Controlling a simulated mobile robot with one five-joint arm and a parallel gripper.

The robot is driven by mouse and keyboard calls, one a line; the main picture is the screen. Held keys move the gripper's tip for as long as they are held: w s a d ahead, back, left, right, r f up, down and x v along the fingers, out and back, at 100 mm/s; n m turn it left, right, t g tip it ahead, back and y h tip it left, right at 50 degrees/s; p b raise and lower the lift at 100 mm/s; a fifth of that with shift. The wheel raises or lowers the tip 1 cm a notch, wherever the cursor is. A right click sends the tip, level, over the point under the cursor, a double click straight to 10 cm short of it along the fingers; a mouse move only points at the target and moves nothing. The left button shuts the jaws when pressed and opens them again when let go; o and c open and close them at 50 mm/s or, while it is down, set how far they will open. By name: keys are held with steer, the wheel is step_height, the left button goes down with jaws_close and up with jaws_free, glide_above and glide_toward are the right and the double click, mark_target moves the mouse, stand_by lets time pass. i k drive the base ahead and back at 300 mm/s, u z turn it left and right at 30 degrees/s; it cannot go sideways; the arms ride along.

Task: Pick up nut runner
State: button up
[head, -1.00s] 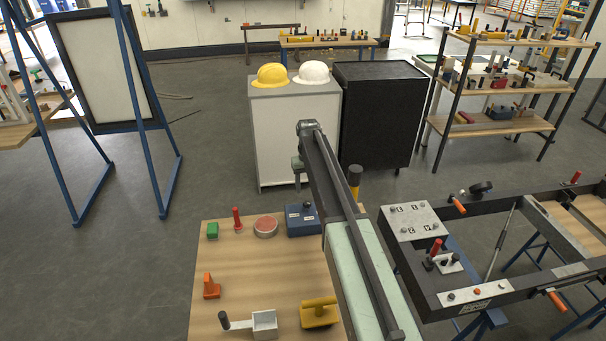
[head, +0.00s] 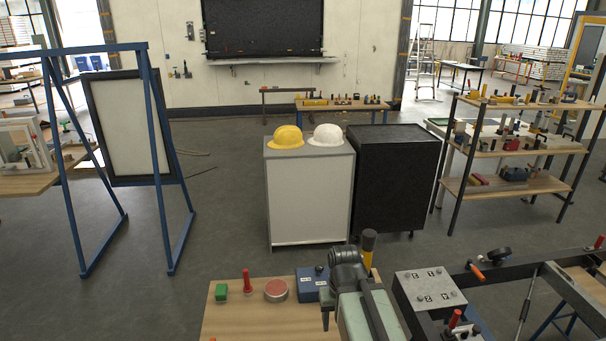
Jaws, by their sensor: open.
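No tool in view can be surely told as the nut runner. A black-and-yellow upright cylinder (head: 368,250) shows just behind my arm's end, its lower part hidden. My gripper (head: 326,318) hangs from the arm's end over the wooden table (head: 235,322), near the blue box (head: 308,290). It is open, and nothing is visible in it. Its fingers are small and dark, so their gap is hard to see.
A dark metal frame (head: 480,277) is at right. Behind are a grey cabinet (head: 310,200), black cabinet (head: 393,185) and tool shelf (head: 520,186).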

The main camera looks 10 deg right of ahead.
mark_target(369, 236)
steer(key=u, duration=3.25)
steer(key=k, duration=1.45)
steer(key=z, duration=0.35)
